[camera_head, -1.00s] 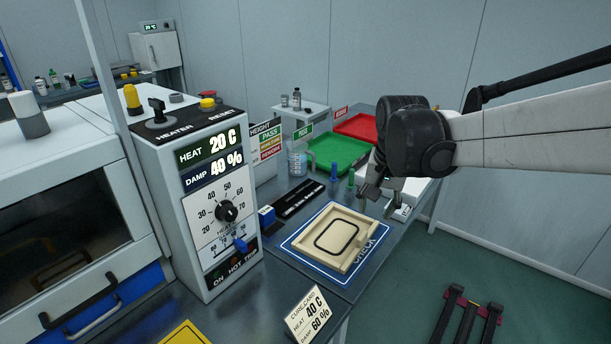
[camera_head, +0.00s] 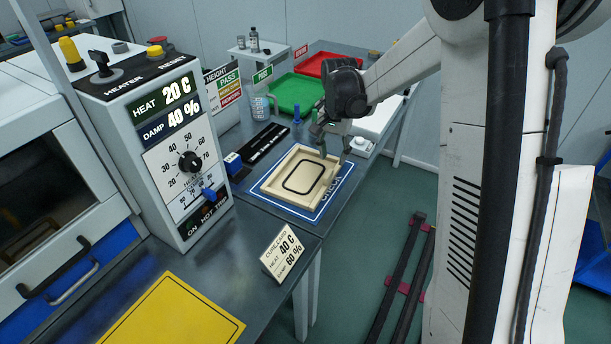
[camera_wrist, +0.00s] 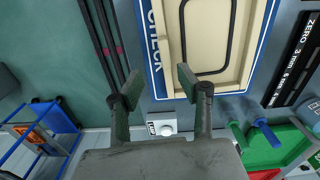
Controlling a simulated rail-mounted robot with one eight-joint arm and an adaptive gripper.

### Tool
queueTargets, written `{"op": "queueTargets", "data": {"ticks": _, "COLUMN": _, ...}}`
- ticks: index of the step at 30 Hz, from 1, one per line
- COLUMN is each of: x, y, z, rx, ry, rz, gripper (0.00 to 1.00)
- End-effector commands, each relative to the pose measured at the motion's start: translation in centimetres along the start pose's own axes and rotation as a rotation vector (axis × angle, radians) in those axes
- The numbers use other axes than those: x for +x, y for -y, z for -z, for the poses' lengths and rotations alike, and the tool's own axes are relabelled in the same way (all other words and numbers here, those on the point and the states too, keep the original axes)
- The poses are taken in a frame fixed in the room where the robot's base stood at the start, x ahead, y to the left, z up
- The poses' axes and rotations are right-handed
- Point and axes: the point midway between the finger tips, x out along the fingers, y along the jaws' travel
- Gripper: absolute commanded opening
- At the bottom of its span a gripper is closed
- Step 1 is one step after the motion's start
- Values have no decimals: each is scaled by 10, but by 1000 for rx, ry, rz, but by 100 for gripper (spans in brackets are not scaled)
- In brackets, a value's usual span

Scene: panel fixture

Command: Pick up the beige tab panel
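The beige tab panel (camera_head: 300,197) lies flat on the blue CHECK mat (camera_head: 272,195) on the bench. It has a raised rim and a black rounded loop on its face. My gripper (camera_head: 333,148) is above the panel's far right edge, open and empty. In the wrist view my gripper (camera_wrist: 158,82) shows two spread fingers with nothing between them. Whether a finger touches the panel cannot be told. My gripper partly hides the panel's far right corner.
A black height gauge strip (camera_head: 265,148) and a blue block (camera_head: 233,163) stand left of the mat. A small white device (camera_head: 360,147) sits to the right. Green (camera_head: 297,95) and red (camera_head: 327,65) trays are behind. A cure card (camera_head: 283,250) stands in front.

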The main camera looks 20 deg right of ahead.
Motion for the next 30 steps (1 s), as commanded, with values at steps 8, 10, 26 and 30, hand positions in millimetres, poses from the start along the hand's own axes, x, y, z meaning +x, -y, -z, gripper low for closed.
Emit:
{"op": "queueTargets", "data": {"ticks": 8, "x": 40, "y": 1, "z": 0, "rx": -1, "ry": 0, "rz": 0, "gripper": 36}}
{"op": "queueTargets", "data": {"ticks": 10, "x": 43, "y": 1, "z": 0, "rx": -1, "ry": 0, "rz": 0, "gripper": 36}}
{"op": "queueTargets", "data": {"ticks": 26, "x": 95, "y": 8, "z": -3, "rx": -2, "ry": -1, "rz": 0, "gripper": 36}}
{"op": "queueTargets", "data": {"ticks": 30, "x": 96, "y": 8, "z": -3, "rx": -1, "ry": -1, "rz": 0, "gripper": 36}}
